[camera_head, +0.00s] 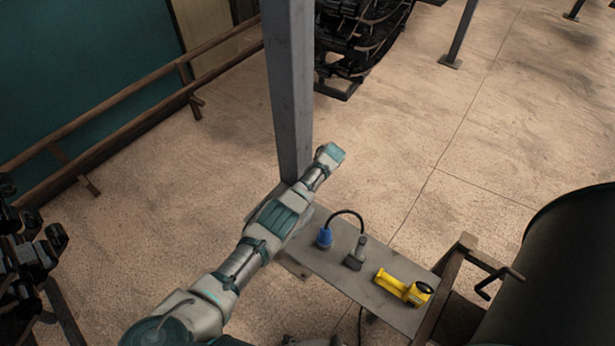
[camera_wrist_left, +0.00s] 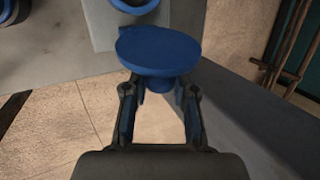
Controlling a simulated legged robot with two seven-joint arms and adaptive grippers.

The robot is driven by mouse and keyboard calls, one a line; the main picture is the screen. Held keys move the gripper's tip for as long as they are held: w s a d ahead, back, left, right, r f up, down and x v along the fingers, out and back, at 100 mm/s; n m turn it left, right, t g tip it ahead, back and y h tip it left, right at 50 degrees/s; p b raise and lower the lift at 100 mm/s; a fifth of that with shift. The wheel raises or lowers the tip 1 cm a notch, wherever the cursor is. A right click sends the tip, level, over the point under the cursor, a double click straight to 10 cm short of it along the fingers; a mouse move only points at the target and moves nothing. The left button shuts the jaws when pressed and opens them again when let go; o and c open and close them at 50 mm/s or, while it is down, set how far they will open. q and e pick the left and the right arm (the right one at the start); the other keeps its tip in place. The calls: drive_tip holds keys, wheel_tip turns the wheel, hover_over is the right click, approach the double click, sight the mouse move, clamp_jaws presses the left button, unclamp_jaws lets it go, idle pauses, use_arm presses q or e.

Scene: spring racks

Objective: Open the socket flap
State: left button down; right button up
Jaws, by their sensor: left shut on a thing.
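In the left wrist view the socket flap (camera_wrist_left: 158,48), a round blue disc, lies in front of a blue socket ring (camera_wrist_left: 134,5) on a grey plate. My left gripper (camera_wrist_left: 158,88) is shut on the flap, its fingers on either side of the flap's lower part. The disc hides the exact contact. The ring is cut off by the top edge, so the socket's inside barely shows. In the head view my left arm reaches to the grey post (camera_head: 288,90); the socket and fingers cannot be made out there. My right gripper is in neither view.
A grey shelf (camera_head: 315,275) beside the post holds a blue plug (camera_head: 325,238) with a black cable, a grey device (camera_head: 356,254) and a yellow tool (camera_head: 403,287). A dark drum (camera_head: 565,275) stands at right. A second blue ring (camera_wrist_left: 12,10) shows in the left wrist view.

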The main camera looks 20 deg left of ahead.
use_arm(q)
drive_tip(key=shift+w+r, duration=0.1)
drive_tip(key=shift+w, duration=0.05)
drive_tip(key=c, duration=1.2)
unclamp_jaws()
drive_tip(key=shift+o, duration=1.4)
drive_tip(key=shift+d, duration=0.1)
drive_tip(key=v, duration=1.2)
drive_tip(key=shift+w, duration=0.1)
